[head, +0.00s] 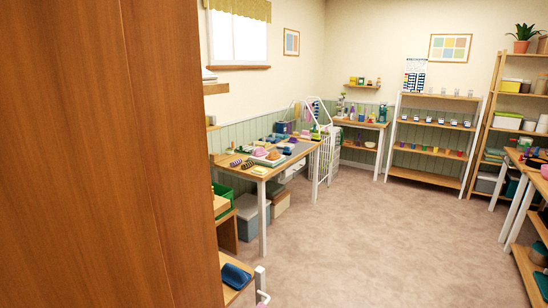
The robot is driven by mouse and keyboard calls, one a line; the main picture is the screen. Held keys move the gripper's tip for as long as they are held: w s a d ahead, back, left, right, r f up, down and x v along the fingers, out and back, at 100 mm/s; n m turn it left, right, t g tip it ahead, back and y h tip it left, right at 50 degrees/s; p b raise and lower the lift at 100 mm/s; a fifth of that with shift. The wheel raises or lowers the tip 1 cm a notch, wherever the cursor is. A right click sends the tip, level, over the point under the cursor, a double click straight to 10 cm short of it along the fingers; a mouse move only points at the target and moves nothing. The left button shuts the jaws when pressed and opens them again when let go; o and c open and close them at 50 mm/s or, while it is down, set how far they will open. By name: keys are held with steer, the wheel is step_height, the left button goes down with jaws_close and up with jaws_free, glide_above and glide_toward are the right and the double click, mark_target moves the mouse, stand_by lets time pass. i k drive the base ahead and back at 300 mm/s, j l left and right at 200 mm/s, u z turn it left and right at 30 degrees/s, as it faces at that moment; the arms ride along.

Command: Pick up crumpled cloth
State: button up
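I cannot pick out the crumpled cloth for certain. Several small coloured items lie crowded on the long wooden table (262,172) along the left wall, among them a pink item (275,154). They are too small to tell whether one is a cloth. My gripper is not in view.
A brown wooden panel (105,150) close by hides the left side. Grey bins (252,214) stand under the table. A white rack (325,150) stands beyond it. Shelves (430,140) line the back, and more stand at right. The middle floor (370,240) is clear.

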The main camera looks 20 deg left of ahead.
mark_target(273, 155)
steer(key=i+z, duration=0.1)
steer(key=z, duration=0.3)
steer(key=i+l+u, duration=0.1)
steer(key=i, duration=1.45)
steer(key=i+u, duration=0.3)
steer(key=i, duration=0.25)
steer(key=i+l+u, duration=0.1)
steer(key=i+u, duration=0.15)
steer(key=i, duration=0.35)
steer(key=i+l+u, duration=0.3)
steer(key=i, duration=0.25)
steer(key=i+j+u, duration=0.15)
steer(key=i+u, duration=0.25)
steer(key=i+j+u, duration=0.1)
steer(key=i+u, duration=0.15)
steer(key=u, duration=0.15)
steer(key=i+u, duration=0.4)
steer(key=i+l+u, duration=0.2)
steer(key=u, duration=0.2)
steer(key=z, duration=0.45)
steer(key=i+z, duration=0.15)
steer(key=z, duration=0.7)
steer(key=i+j+z, duration=0.1)
steer(key=z, duration=0.3)
